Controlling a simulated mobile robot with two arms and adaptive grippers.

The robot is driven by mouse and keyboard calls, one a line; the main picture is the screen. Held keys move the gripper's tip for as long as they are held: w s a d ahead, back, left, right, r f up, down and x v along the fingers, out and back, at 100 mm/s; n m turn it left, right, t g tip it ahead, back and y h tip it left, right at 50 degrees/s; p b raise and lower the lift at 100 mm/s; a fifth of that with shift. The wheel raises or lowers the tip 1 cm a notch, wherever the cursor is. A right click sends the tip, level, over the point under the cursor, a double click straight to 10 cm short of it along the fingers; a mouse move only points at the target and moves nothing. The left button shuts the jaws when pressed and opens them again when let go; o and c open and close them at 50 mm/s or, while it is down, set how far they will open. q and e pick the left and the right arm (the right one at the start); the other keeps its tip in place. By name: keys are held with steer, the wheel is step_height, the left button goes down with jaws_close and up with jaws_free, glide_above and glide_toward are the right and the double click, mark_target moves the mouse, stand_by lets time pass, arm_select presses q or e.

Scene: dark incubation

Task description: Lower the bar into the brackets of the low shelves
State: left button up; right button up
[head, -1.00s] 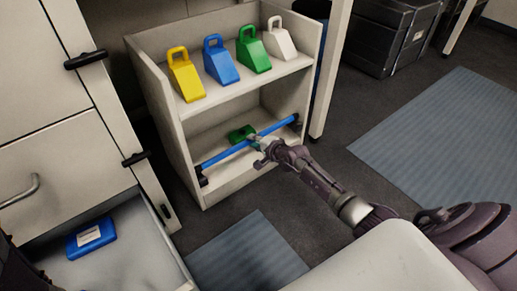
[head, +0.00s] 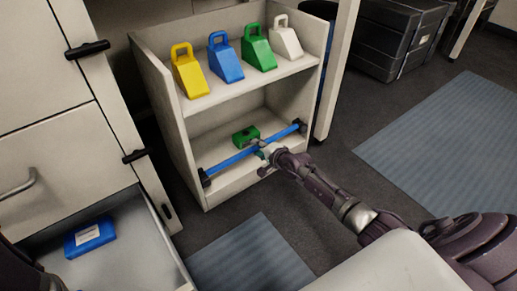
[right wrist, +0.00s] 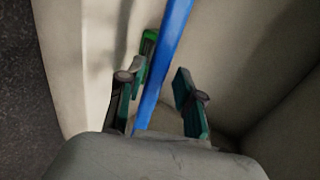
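The blue bar (head: 230,163) spans the front of the low shelf unit (head: 196,145) above its bottom shelf. Its ends meet dark brackets, one at the left post (head: 205,178) and one at the right post (head: 302,125); how deeply they sit is too small to tell. My right gripper (head: 266,152) is at the bar's middle. In the right wrist view the bar (right wrist: 165,65) runs between the two green-padded fingers (right wrist: 162,95), with a gap visible on both sides, so the gripper is open around it. My left gripper is not in view.
A green block (head: 245,136) lies on the bottom shelf behind the bar. Yellow (head: 190,75), blue (head: 226,62), green (head: 258,52) and white (head: 286,40) handled blocks stand on the top shelf. An open drawer (head: 130,245) at left holds a blue case (head: 90,238).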

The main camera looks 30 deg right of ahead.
steer(key=shift+o, duration=0.6)
steer(key=shift+s+r, duration=0.1)
steer(key=shift+s, duration=0.45)
steer(key=v, duration=1.1)
steer(key=shift+d, duration=0.1)
